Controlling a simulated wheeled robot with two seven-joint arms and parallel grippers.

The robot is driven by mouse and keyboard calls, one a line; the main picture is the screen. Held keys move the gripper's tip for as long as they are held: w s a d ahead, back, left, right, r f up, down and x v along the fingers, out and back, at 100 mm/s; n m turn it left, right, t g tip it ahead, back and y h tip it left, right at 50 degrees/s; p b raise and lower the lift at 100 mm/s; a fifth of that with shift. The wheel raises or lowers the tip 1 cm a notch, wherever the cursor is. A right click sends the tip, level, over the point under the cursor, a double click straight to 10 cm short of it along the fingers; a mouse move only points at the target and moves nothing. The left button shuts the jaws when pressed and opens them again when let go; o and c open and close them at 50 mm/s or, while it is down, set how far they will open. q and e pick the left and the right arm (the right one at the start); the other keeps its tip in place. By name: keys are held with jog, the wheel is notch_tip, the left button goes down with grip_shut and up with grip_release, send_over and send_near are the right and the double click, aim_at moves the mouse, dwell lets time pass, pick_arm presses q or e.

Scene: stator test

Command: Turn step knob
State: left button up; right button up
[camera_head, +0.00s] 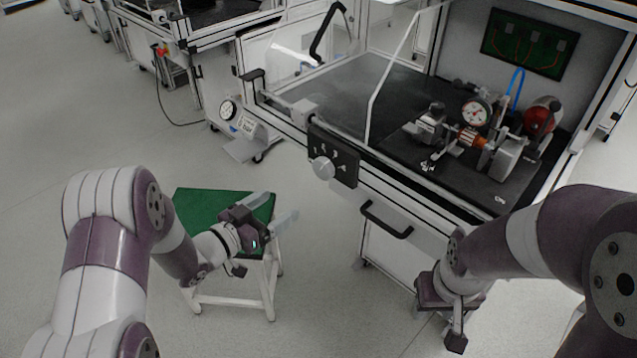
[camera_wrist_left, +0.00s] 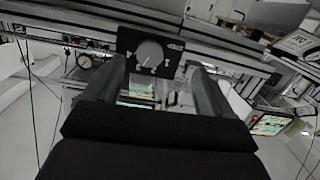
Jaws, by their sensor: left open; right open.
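The step knob (camera_head: 322,169) is a round light-grey knob on a black panel (camera_head: 345,172) with white marks, on the front edge of the test bench. In the left wrist view the knob (camera_wrist_left: 150,53) shows ahead, between the two fingers, with digits around it. My left gripper (camera_head: 277,208) is open and empty, below and left of the knob and apart from it, over the green-topped stool. It also shows in the left wrist view (camera_wrist_left: 165,95). My right gripper (camera_head: 447,318) is at the lower right, pointing down, far from the knob; its fingers are hard to make out.
A green-topped stool (camera_head: 192,207) stands below my left gripper. The bench has a black handle (camera_head: 386,221) under the panel and a clear raised cover (camera_head: 397,75). A motor rig with a dial gauge (camera_head: 476,112) stands on the bench. Open floor lies left.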

aim_at(320, 172)
pick_arm(q)
jog(key=shift+h, duration=0.5)
jog(key=x, duration=0.4)
jog(key=r+x, duration=0.1)
jog(key=x, duration=0.3)
jog(key=r+b+x, duration=0.1)
jog(key=x, duration=0.4)
jog(key=shift+s+d+r, duration=0.15)
jog(key=c, duration=1.1)
